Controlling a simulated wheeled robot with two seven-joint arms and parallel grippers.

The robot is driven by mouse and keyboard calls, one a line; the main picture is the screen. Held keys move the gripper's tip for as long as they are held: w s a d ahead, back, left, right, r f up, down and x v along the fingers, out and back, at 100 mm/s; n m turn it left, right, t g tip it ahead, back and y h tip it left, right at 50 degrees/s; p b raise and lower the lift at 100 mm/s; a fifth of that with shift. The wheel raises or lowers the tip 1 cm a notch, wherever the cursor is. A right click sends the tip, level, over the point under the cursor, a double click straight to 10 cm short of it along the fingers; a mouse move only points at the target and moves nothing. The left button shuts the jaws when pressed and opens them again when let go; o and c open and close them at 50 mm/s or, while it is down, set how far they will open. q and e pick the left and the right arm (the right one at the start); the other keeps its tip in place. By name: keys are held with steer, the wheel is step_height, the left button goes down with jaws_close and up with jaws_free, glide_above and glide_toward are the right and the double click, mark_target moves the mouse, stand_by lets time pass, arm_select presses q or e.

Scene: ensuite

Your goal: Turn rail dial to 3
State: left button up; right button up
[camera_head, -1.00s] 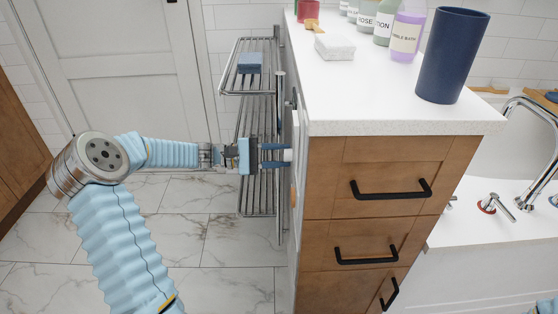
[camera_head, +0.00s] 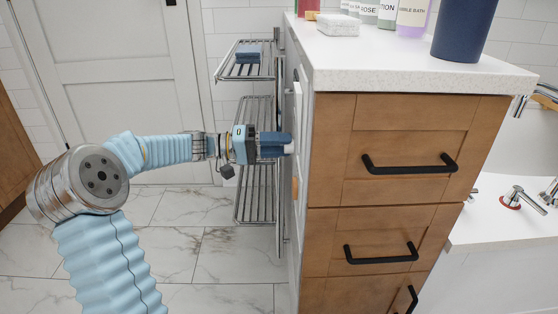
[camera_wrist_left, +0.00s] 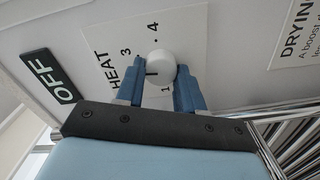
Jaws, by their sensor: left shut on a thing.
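The rail dial (camera_wrist_left: 159,67) is a white round knob on a white plate, with a dark mark on its left side in the left wrist view. The printed 3 (camera_wrist_left: 125,51) is to its upper left, the 4 (camera_wrist_left: 155,26) above it and the 1 (camera_wrist_left: 166,90) just below. My left gripper (camera_wrist_left: 161,77) is shut on the dial, a blue finger on each side. The left finger may hide another number. In the head view my left gripper (camera_head: 289,146) reaches the cabinet's left side. My right gripper is not in view.
An OFF label (camera_wrist_left: 50,77) and a DRYING sign (camera_wrist_left: 300,35) flank the plate. A chrome towel rail (camera_head: 255,125) with a blue folded cloth (camera_head: 248,54) stands behind my gripper. The wooden drawer cabinet (camera_head: 400,130) stands close on the right. Marble floor (camera_head: 200,240) is open below.

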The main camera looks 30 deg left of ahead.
arm_select(q)
steer(key=shift+f+m+b, duration=0.1)
steer(key=shift+m+b, duration=2)
steer(key=shift+b, duration=0.05)
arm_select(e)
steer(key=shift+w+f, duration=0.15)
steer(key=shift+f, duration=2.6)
arm_select(q)
steer(key=o, duration=1)
steer(key=shift+o, duration=0.2)
steer(key=shift+s+a, duration=0.1)
steer(key=p+v, duration=0.2)
steer(key=v, duration=1.1)
steer(key=shift+a, duration=0.3)
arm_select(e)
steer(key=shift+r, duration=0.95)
